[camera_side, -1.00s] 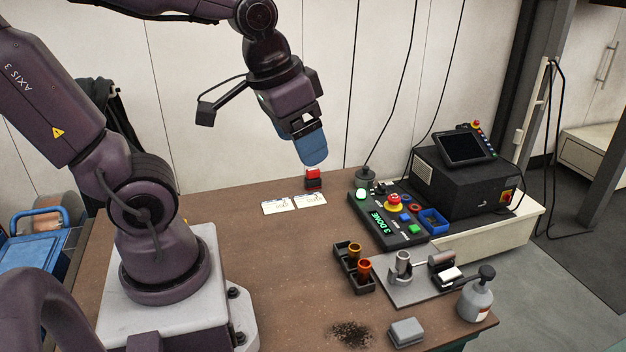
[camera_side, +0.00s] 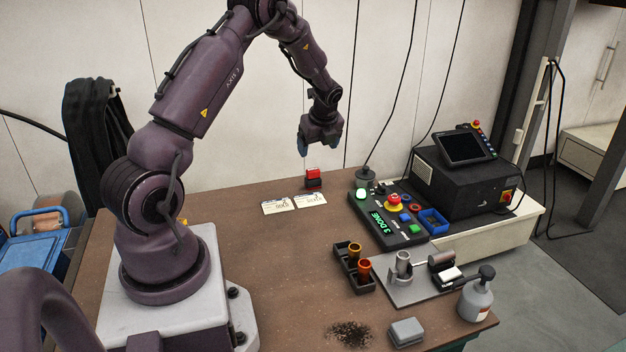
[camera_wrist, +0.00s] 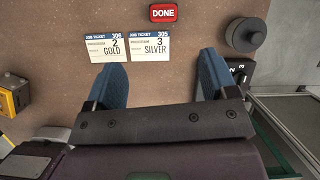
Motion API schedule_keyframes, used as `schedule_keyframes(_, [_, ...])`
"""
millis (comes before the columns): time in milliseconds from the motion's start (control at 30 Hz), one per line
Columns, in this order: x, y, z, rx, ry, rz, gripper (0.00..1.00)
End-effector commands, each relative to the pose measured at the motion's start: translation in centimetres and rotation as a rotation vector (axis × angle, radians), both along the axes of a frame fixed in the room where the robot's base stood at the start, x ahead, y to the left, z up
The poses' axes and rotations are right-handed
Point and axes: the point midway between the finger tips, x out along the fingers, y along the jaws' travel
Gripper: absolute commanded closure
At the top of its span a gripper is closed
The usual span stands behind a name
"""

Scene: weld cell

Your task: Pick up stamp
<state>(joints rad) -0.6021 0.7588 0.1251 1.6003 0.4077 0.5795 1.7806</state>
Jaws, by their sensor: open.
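The stamp (camera_side: 313,178) is a red and black block at the back of the brown table, just behind the cards. In the wrist view its red top (camera_wrist: 163,12) reads "DONE", above the two cards. My gripper (camera_side: 320,147) is in the air above the stamp, pointing down. In the wrist view my gripper (camera_wrist: 158,68) has its two blue fingers wide apart with nothing between them. Two white job tickets lie side by side on the table: ticket 306, gold, 2 (camera_wrist: 107,47) and ticket 305, silver, 3 (camera_wrist: 149,46).
A control panel (camera_side: 388,218) with buttons and a lit green lamp stands right of the stamp. A black box (camera_side: 462,180) with a screen is behind it. A dark holder with cups (camera_side: 354,268) and a grey plate fixture (camera_side: 410,285) stand nearer. The table's middle is clear.

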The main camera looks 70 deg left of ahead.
Motion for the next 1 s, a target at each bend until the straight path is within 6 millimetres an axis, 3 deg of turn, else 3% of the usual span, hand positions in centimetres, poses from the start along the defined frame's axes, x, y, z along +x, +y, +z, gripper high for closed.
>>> schedule_keyframes(167, [0.1,0.1,-0.3,0.004,0.048,-0.137,0.21])
schedule_keyframes(500, [0.1,2.2,-5.7,0.002,0.055,-0.145,0.21])
schedule_keyframes(767, [0.1,3.1,-7.5,0.002,0.052,-0.143,0.21])
schedule_keyframes(1000, [0.4,4.8,-10.6,0.001,0.053,-0.142,0.21])
